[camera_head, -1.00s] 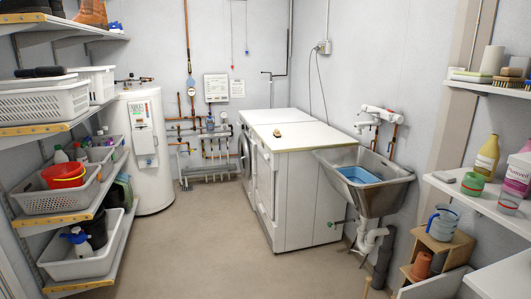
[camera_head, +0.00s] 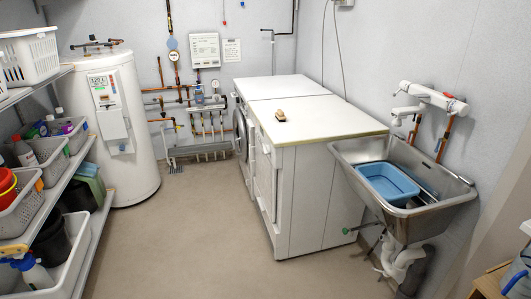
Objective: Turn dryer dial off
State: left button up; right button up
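Two white appliances stand side by side against the right wall, their fronts facing left. The nearer white appliance (camera_head: 310,205) has a flat top and a front seen at a steep angle. The farther appliance (camera_head: 285,88) has a dark round door (camera_head: 241,132) on its front. I cannot tell for certain which is the dryer. A small knob-like shape (camera_head: 265,148) shows high on the nearer front, too small and slanted to read as a dial or its setting. Neither of my grippers is in view.
A brown brush-like item (camera_head: 280,115) lies on the nearer top. A steel sink (camera_head: 440,209) with a blue basin (camera_head: 388,183) stands to the right. A white tank (camera_head: 120,135) and shelves (camera_head: 75,180) with baskets line the left. The floor (camera_head: 195,235) between is clear.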

aim_at(267, 149)
jog(key=i+j+z, duration=0.15)
jog(key=i, duration=0.45)
jog(key=i+j+z, duration=0.15)
jog(key=i, duration=0.45)
